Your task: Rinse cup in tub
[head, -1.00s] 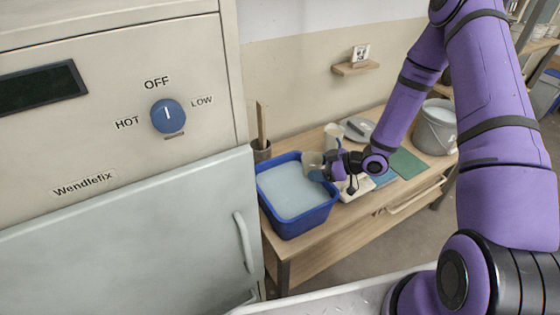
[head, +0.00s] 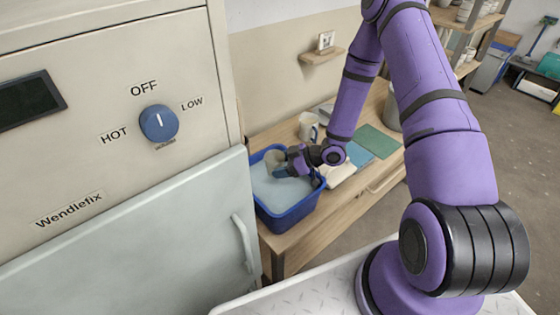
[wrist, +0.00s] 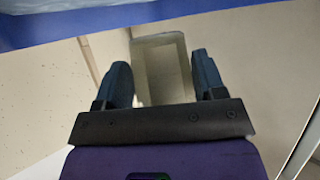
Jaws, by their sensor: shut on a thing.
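The blue tub (head: 291,219) stands on the wooden table and holds pale, greyish liquid (head: 278,192). My gripper (head: 279,168) is shut on a grey-beige cup (head: 273,158) over the back part of the tub. The cup's lower part is partly hidden by the gripper, so I cannot tell whether it touches the liquid. In the wrist view the cup (wrist: 162,70) sits between the two dark fingers, with a blue strip, likely the tub (wrist: 120,12), along the top.
A pale mug (head: 307,127) with a blue handle stands behind the tub. A blue cloth or board (head: 358,155) and a green mat (head: 378,140) lie to the right. The kiln-like cabinet (head: 120,235) is close on the left. A small wall shelf (head: 322,56) hangs above.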

